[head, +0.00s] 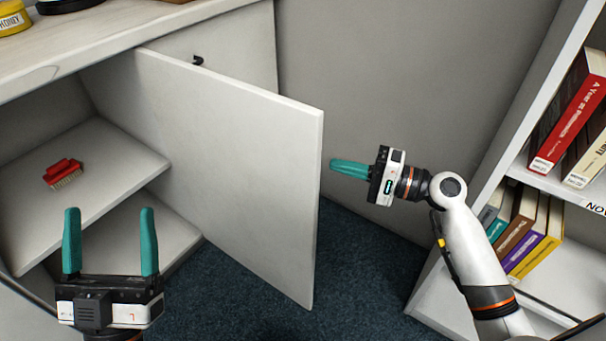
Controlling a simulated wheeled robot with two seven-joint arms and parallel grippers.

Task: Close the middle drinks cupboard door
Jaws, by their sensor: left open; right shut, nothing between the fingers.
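The white cupboard door (235,165) stands wide open, swung out from its hinge side on the right of the cupboard opening. Inside the open cupboard, a shelf (115,160) shows at the left. My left gripper (110,245) is open and empty, in front of the cupboard opening and left of the door. My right gripper (333,168) is shut and empty. Its fingertips are close to the door's free edge, on the right side of the door; I cannot tell whether they touch it.
A red brush (63,173) lies on the cupboard shelf. The countertop (110,38) above holds a yellow honey jar (12,17). A white bookcase (555,185) with several books stands at the right. Dark blue carpet (365,270) is clear between door and bookcase.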

